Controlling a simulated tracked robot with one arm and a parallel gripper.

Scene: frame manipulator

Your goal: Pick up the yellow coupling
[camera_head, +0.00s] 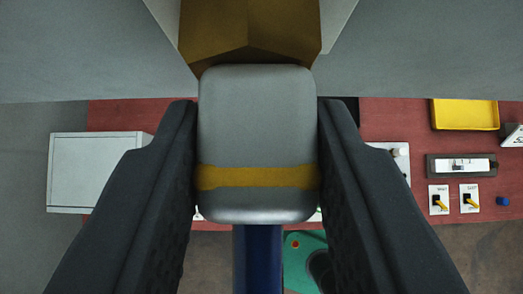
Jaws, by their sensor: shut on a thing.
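My gripper (258,130) is shut on a grey rounded block with a yellow band, which I take as the yellow coupling (257,120). Its two dark fingers press on the left and right sides of the block. The yellow band crosses the lower part of the block. A dark blue rod or cable (258,260) shows below the block and runs to the bottom edge of the picture. A dark gold angular part (250,30) meets the block's top edge in the picture. I cannot tell whether they touch.
Beyond lies a red surface (115,115) with a white box (95,172) at left. At right are a yellow tray (464,115), a panel with a white slot (461,166), two yellow-lever switches (438,199) and a small blue cube (503,201). A green part (298,262) shows below.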

